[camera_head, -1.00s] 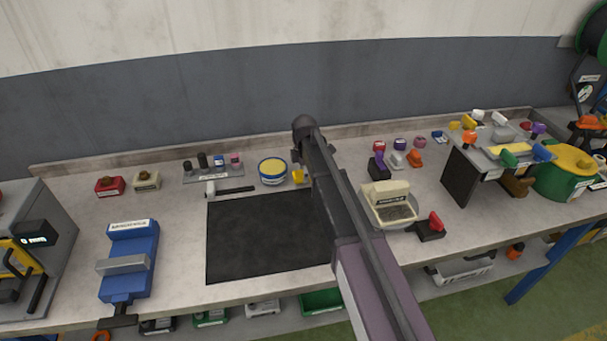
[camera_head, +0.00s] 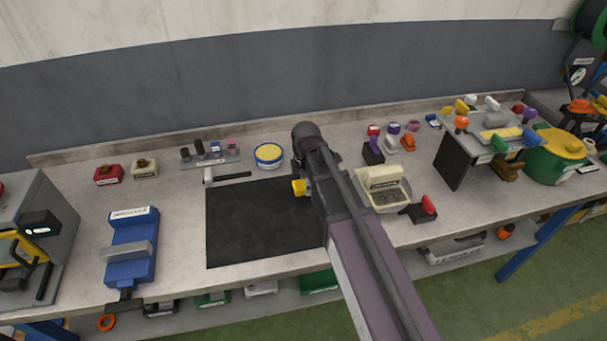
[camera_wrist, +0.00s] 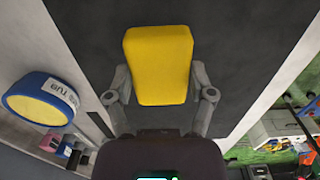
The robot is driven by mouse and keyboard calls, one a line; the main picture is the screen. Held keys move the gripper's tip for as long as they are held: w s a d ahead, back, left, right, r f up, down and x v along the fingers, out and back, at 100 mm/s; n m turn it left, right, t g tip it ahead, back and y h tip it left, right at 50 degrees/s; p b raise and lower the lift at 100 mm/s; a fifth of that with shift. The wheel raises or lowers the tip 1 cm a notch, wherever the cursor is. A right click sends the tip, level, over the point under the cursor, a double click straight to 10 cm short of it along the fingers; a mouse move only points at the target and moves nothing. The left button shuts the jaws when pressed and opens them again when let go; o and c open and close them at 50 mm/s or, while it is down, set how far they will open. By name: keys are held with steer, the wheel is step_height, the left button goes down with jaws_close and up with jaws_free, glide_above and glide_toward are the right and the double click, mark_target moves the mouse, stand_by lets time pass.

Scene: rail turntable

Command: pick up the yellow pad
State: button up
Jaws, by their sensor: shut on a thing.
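The yellow pad (camera_wrist: 158,65) is a rounded block between the two fingers of my gripper (camera_wrist: 160,92) in the wrist view. The fingers are shut on its sides, and the black mat (camera_wrist: 225,45) lies behind it. In the head view only a small part of the yellow pad (camera_head: 299,188) shows beside my gripper, at the mat's upper right edge (camera_head: 245,222). My wrist and arm hide the rest. I cannot tell exactly how high it is above the mat.
A blue-rimmed tub with a yellow top (camera_head: 269,157) stands just behind the mat. A blue vise (camera_head: 133,248) is at the left. A cream scale-like box (camera_head: 385,185) and a red-handled block (camera_head: 427,208) stand right of my arm. Most of the mat is clear.

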steer(key=shift+s+d, duration=0.1)
steer(key=shift+s, duration=0.4)
steer(key=o, duration=0.5)
steer(key=c, duration=0.5)
